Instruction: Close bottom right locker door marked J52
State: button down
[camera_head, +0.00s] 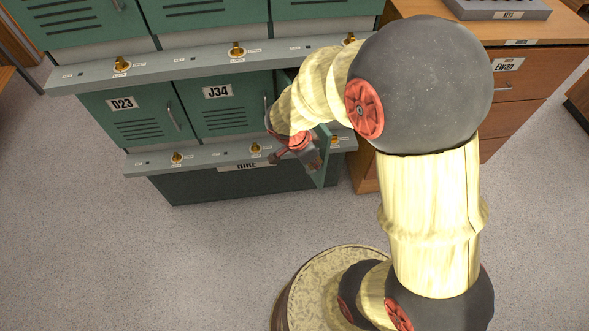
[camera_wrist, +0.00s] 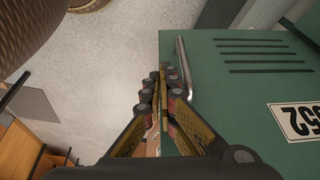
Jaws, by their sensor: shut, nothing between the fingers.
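The green J52 locker door (camera_head: 322,168) stands open, sticking out from the bottom row at the right of J34. In the wrist view the door's outer face (camera_wrist: 235,100) fills the right side, with its slots, a white label (camera_wrist: 298,121) and a metal bar handle (camera_wrist: 184,68). My gripper (camera_head: 296,155) is shut and empty on the outer-face side of the door. In the wrist view its fingertips (camera_wrist: 162,85) are close beside the handle near the door's free edge; I cannot tell whether they touch. My arm hides much of the J52 opening in the head view.
Closed green doors D23 (camera_head: 139,118) and J34 (camera_head: 232,110) are to the left. Grey ledges with brass locks (camera_head: 176,157) run above and below them. A wooden drawer cabinet (camera_head: 526,80) stands at the right. The grey floor in front is clear.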

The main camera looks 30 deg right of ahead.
jog(key=d+n+t, duration=0.2)
jog(key=d+n, duration=0.3)
jog(key=d, duration=0.6)
jog(key=w+d+n+p, duration=0.1)
jog(key=w+d+p, duration=0.5)
jog(key=w+d, duration=1)
jog(key=shift+w+d+n+y, duration=0.2)
jog(key=shift+d+n+y, duration=0.2)
jog(key=shift+d, duration=1.4)
jog(key=shift+s, duration=0.1)
